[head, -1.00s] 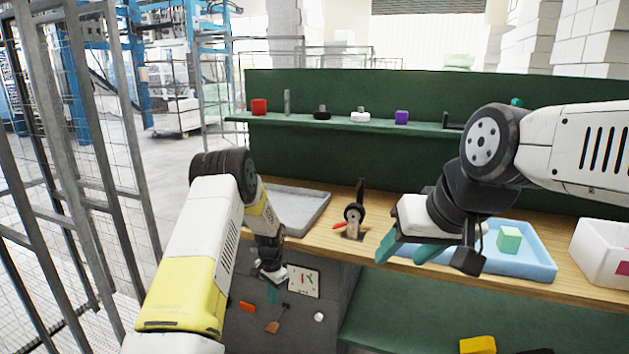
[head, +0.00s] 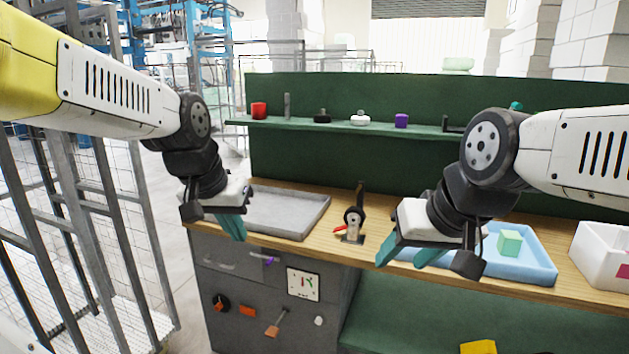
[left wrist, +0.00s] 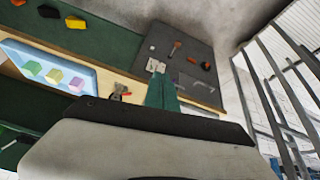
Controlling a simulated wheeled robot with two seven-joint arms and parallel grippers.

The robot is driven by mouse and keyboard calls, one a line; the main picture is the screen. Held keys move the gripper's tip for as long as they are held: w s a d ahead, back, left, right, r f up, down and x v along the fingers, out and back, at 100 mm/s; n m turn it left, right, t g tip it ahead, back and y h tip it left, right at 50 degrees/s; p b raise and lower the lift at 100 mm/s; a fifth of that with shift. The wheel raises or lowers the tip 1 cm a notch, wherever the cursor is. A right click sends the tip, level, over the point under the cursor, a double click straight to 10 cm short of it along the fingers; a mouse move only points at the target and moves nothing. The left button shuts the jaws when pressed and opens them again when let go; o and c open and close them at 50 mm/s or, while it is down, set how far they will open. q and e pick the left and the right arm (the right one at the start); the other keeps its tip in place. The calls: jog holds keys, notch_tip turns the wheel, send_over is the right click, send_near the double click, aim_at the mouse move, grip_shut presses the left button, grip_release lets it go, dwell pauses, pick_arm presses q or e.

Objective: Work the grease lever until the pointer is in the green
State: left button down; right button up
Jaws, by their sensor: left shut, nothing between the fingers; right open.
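The grey front panel under the bench carries a square white gauge (head: 303,284) with small red and green marks. Its pointer is too small to read. A lever with an orange handle (head: 273,330) slants down to the left below the gauge; it also shows in the left wrist view (left wrist: 176,46). My left gripper (head: 232,228) is shut and empty, above and left of the gauge, apart from the panel. Its teal fingers also show in the left wrist view (left wrist: 161,92). My right gripper (head: 408,253) is open and empty over the bench, near the blue tray.
The panel also has a purple-handled part (head: 266,259), a black and red knob (head: 221,302), an orange block (head: 248,310) and a white button (head: 319,321). A grey tray (head: 318,213), a small red-handled device (head: 352,222) and a blue tray (head: 542,270) stand on the bench.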

pick_arm(q)
jog(key=s+n+t, duration=0.1)
jog(key=s, duration=0.8)
jog(key=shift+s+d+r+h, duration=0.3)
jog(key=shift+r, duration=0.05)
